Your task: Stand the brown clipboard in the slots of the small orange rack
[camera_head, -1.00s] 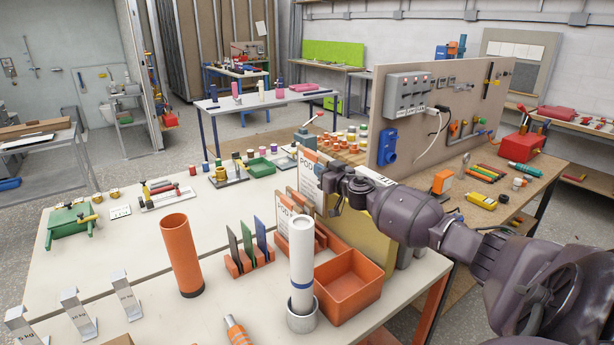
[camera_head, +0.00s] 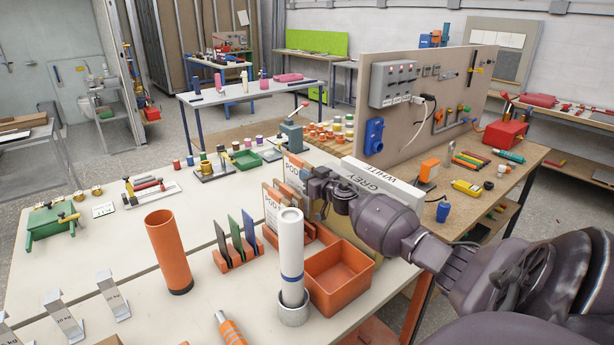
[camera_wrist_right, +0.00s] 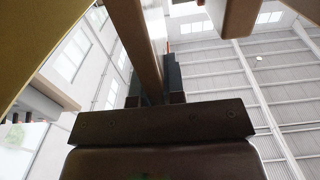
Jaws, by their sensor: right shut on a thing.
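My right gripper (camera_head: 318,188) is beside the brown clipboards with "POD" sheets, near the back of the bench. It is shut on a brown board, which shows edge-on between the fingers in the right wrist view (camera_wrist_right: 137,45). In the head view the gripper and arm hide much of the held board. A nearer clipboard (camera_head: 272,206) stands upright in an orange rack (camera_head: 323,233), partly hidden by a white tube. I cannot tell whether the held board touches the rack. Another small orange rack (camera_head: 222,263) holds three dark thin plates. My left gripper is not in view.
The white tube (camera_head: 290,250) stands in a grey cup in front of the clipboards. An orange open bin (camera_head: 340,275) is right of it, and an orange cylinder (camera_head: 168,250) stands left. A long white box (camera_head: 385,182) lies behind my arm. The bench's left-middle is mostly clear.

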